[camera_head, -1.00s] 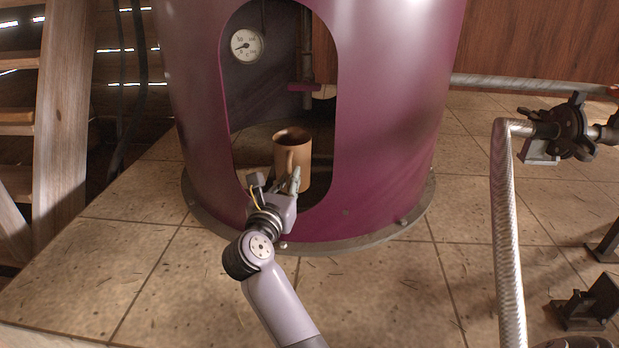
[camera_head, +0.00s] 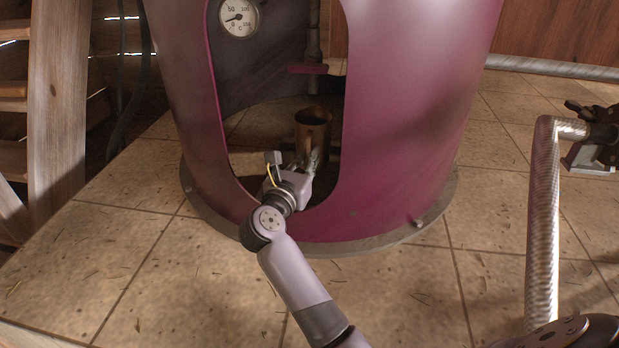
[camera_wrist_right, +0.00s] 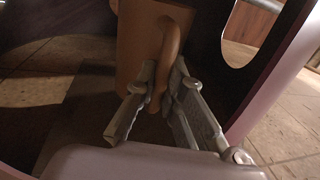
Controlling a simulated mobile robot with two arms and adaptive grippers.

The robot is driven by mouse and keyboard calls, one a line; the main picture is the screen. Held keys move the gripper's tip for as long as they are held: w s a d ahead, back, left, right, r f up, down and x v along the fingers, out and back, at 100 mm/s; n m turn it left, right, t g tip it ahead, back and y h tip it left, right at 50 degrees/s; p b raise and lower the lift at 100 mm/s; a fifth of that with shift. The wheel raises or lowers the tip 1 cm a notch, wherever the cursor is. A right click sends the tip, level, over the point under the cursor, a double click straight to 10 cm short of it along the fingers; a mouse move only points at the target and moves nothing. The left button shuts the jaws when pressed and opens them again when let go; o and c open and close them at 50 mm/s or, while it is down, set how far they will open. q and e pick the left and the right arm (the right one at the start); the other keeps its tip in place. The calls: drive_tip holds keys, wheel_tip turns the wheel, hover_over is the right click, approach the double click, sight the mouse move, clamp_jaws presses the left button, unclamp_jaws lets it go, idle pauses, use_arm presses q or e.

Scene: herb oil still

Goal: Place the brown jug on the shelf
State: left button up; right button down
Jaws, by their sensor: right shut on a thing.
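The brown jug (camera_head: 313,128) is upright inside the arched opening of the large purple still. My right gripper (camera_head: 306,165) reaches in through the opening from the front and is shut on the jug's handle. In the right wrist view the jug (camera_wrist_right: 138,40) stands just ahead, with the two fingers (camera_wrist_right: 165,85) closed on the lower part of its handle. The jug's base is hidden in the head view, and I cannot tell whether it touches a surface. No shelf can be made out for sure. My left gripper is not in view.
The purple still's wall (camera_head: 400,140) bounds the opening on both sides. A dial gauge (camera_head: 239,17) and a small reddish plate (camera_head: 308,69) are above the jug inside. A silvery pipe (camera_head: 543,220) stands at right, wooden steps (camera_head: 55,110) at left.

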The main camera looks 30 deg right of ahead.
wheel_tip(320, 180, down, 4)
drive_tip(key=shift+f+b, duration=0.2)
drive_tip(key=shift+b, duration=0.25)
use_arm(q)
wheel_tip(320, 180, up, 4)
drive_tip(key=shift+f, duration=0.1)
use_arm(e)
drive_tip(key=shift+f, duration=0.3)
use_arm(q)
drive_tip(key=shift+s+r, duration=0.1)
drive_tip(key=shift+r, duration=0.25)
use_arm(e)
drive_tip(key=shift+f, duration=0.15)
drive_tip(key=c, duration=2.1)
unclamp_jaws()
drive_tip(key=o, duration=0.4)
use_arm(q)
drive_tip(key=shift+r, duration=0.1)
